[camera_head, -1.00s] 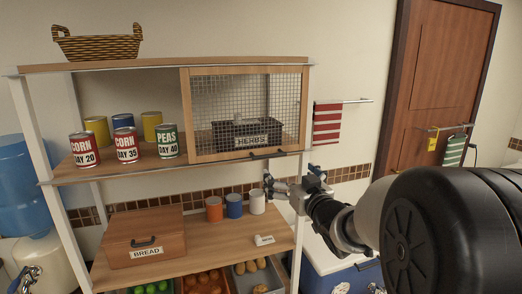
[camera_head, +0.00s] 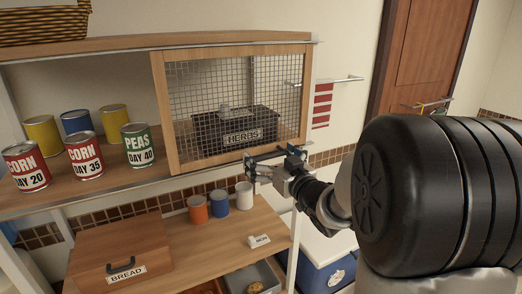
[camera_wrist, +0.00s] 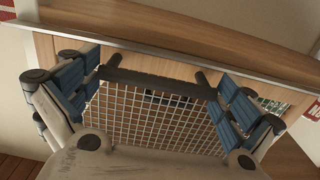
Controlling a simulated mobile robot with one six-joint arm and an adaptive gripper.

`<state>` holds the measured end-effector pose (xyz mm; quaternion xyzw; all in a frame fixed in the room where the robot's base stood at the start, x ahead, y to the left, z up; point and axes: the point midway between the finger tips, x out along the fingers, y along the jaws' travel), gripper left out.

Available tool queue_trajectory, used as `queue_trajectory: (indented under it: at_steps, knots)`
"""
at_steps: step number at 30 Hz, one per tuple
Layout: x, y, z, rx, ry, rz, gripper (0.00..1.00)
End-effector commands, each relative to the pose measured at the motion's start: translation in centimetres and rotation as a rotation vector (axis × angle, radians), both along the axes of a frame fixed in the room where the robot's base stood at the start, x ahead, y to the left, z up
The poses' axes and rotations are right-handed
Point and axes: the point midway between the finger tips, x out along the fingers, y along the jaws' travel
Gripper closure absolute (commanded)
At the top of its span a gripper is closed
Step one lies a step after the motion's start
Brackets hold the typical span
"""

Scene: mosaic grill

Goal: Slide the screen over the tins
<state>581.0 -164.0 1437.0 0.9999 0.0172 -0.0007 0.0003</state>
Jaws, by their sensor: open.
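The screen is a wire mesh in a wooden frame (camera_head: 160,115), over the right part of the upper shelf. A dark bar handle (camera_wrist: 155,83) sits on its lower frame. My gripper (camera_head: 262,168) is open at this handle. In the wrist view its blue-padded fingers (camera_wrist: 165,85) stand on either side of the bar, not closed on it; I cannot tell whether they touch it. The tins stand left of the screen, uncovered: CORN DAY 20 (camera_head: 27,167), CORN DAY 35 (camera_head: 85,156), PEAS DAY 40 (camera_head: 138,146), with yellow (camera_head: 42,131) and blue (camera_head: 76,121) tins behind.
A dark HERBS box (camera_head: 237,130) stands behind the mesh. The lower shelf holds a BREAD box (camera_head: 115,252), orange (camera_head: 197,209), blue (camera_head: 219,204) and white (camera_head: 244,196) cups, and a small white block (camera_head: 259,241). A wooden door (camera_head: 415,60) is at the right.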

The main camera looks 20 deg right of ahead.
Motion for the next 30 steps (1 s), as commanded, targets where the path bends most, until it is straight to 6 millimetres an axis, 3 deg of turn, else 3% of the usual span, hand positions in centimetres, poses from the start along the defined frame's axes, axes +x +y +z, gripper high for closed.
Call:
queue_trajectory:
  at_steps: [10,30]
  knots:
    - [-0.08,-0.06,-0.04,0.0,0.0,0.0,0.01]
    - [-0.06,-0.06,0.03,0.0,-0.001,0.0,0.46]
